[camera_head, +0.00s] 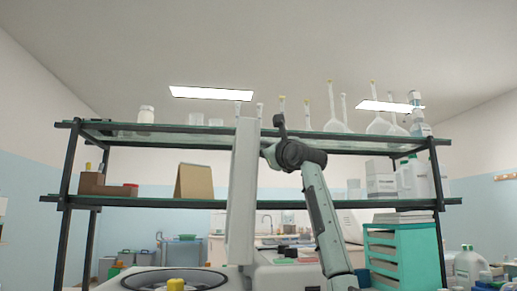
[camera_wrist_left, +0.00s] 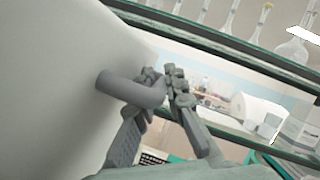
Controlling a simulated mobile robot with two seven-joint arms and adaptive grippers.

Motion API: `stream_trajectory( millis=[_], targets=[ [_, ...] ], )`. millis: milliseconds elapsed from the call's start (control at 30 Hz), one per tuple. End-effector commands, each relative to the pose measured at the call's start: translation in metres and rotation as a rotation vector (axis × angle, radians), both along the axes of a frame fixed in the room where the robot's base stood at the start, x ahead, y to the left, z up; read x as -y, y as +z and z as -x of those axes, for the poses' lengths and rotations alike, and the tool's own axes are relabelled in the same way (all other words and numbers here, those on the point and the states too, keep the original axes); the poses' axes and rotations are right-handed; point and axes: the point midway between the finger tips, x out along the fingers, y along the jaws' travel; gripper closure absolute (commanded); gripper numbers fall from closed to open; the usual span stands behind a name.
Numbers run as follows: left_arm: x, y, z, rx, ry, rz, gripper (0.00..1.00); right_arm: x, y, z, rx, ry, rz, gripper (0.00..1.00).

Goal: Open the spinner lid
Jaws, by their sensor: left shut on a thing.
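The spinner lid (camera_head: 243,190) stands upright at the centre of the head view, a tall white panel seen nearly edge-on. The spinner body (camera_head: 275,279) is below it, with its round bowl (camera_head: 140,279) exposed at the left. In the left wrist view the lid (camera_wrist_left: 60,80) fills the left side, and a grey bar-like handle (camera_wrist_left: 125,88) sticks out from it. My left gripper (camera_wrist_left: 168,88) is shut on the handle's end. In the head view the left gripper (camera_head: 280,127) is beside the lid's upper right edge. My right gripper is not in view.
A two-tier glass shelf (camera_head: 140,199) spans behind the lid, with flasks (camera_head: 332,115) on top and a brown board (camera_head: 194,181) below. A teal drawer unit (camera_head: 403,250) stands at the right.

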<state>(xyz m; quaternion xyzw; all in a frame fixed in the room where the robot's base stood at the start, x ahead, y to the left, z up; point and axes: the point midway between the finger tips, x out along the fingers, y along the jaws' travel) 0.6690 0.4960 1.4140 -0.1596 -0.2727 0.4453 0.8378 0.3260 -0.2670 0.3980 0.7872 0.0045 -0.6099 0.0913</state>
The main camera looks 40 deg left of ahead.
Motion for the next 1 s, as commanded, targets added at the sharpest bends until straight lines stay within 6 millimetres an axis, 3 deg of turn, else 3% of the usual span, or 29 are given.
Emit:
stream_trajectory(
  millis=[367,400,433,733,867,1000],
  targets=[
    [-0.001,-0.005,-0.001,-0.008,0.003,0.005,1.00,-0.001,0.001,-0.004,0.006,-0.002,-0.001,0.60],
    [-0.001,-0.005,-0.001,-0.008,0.003,0.005,0.85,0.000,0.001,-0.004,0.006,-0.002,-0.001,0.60],
    [-0.001,-0.005,-0.001,-0.008,0.003,0.005,0.81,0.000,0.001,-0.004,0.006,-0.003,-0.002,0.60],
    [0.000,-0.002,0.000,-0.004,0.002,0.002,0.80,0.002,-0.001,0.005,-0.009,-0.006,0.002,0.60],
    [0.009,-0.005,0.004,-0.001,0.000,0.002,0.80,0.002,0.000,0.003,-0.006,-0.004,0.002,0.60],
    [0.031,-0.014,0.014,-0.002,-0.001,0.003,0.80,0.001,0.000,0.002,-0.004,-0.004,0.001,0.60]
  ],
)
